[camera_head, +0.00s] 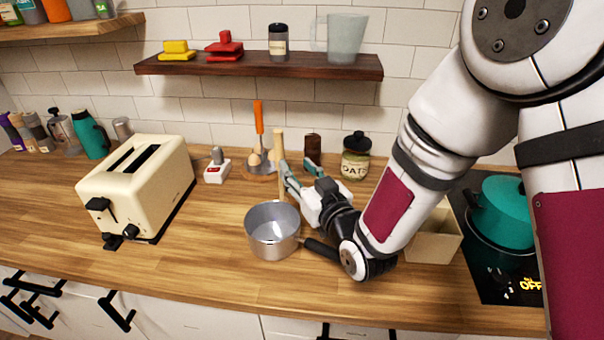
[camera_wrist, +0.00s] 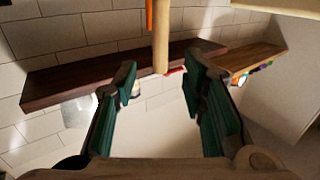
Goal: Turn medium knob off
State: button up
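The stovetop (camera_head: 484,262) is black and lies at the right of the head view, partly hidden by my arm. I cannot make out a medium knob in either view. My gripper (camera_head: 298,168) is over the back middle of the counter, behind the metal saucepan (camera_head: 272,238) and well left of the stovetop. Its green fingers are spread apart in the wrist view (camera_wrist: 160,82), with nothing held. A teal pot (camera_head: 500,208) stands on the stovetop.
A cream toaster (camera_head: 140,190) stands at the left. Wooden utensils (camera_head: 279,150) stand near my gripper; a wooden stick (camera_wrist: 160,40) shows in the wrist view. An oats jar (camera_head: 356,160) is behind my arm. A dark shelf (camera_head: 262,66) hangs above. The front counter is mostly clear.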

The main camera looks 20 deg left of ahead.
jog(key=shift+s+d, duration=0.45)
